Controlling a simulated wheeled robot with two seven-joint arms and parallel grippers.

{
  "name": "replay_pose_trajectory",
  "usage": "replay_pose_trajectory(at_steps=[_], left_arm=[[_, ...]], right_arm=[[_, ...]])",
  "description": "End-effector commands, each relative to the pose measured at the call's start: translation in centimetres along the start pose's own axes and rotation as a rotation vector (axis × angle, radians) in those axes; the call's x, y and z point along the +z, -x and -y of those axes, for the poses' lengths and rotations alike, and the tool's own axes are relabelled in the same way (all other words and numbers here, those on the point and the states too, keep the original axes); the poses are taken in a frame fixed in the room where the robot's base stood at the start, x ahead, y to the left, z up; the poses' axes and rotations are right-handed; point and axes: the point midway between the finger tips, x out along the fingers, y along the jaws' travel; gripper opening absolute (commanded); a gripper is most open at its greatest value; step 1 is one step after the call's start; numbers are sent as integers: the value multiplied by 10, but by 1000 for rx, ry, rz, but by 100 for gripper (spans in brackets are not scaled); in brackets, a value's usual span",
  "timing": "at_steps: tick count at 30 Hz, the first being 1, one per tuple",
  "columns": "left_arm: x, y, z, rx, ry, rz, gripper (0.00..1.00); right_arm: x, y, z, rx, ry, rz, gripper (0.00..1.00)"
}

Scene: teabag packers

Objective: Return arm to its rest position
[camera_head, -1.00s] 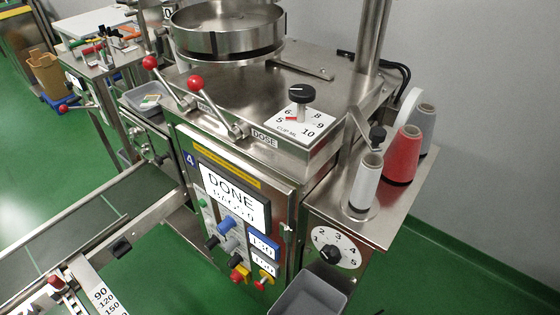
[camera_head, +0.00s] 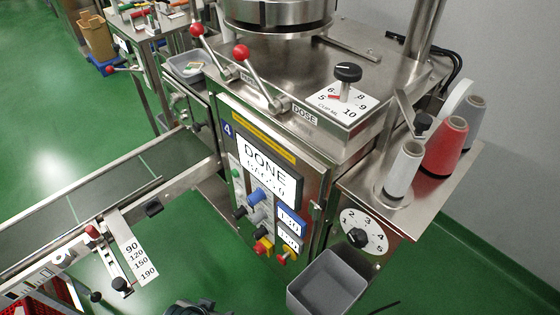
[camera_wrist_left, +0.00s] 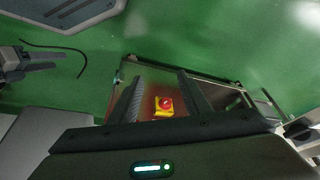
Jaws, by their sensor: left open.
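My left gripper (camera_wrist_left: 160,88) shows in the left wrist view, its two dark ribbed fingers apart with nothing between their tips. A red button on a yellow base (camera_wrist_left: 163,104) shows between the fingers, farther from the camera; the gap to it is unclear. A dark two-pronged part, apparently my right gripper (camera_wrist_left: 55,61), is at the left edge of that view; its jaw opening is unclear. In the head view only a dark rounded part shows at the bottom edge, cut off. Neither gripper's fingers are clear there.
The packing machine's control panel (camera_head: 266,170) reads DONE. A grey bin (camera_head: 326,283) hangs in front, below a side shelf with thread cones (camera_head: 445,145). Two red-knobbed levers stand on top. A conveyor (camera_head: 100,195) runs left.

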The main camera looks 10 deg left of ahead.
Motion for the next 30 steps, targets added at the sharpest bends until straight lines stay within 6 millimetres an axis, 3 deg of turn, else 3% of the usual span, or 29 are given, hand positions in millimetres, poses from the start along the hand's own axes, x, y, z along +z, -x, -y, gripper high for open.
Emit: replay_pose_trajectory(at_steps=[9, 18, 24, 30], left_arm=[[18, -113, -17, 22, -6, -86, 44], [60, -199, -36, 46, -15, -185, 44], [86, -226, -43, 57, -20, -236, 44], [96, -234, -46, 62, -21, -256, 44]], right_arm=[[4, 2, 1, -1, -1, 5, 50], [6, 3, 1, -1, -1, 8, 50], [6, 2, 1, -1, -1, 7, 50], [3, 1, 1, -1, 0, 4, 50]])
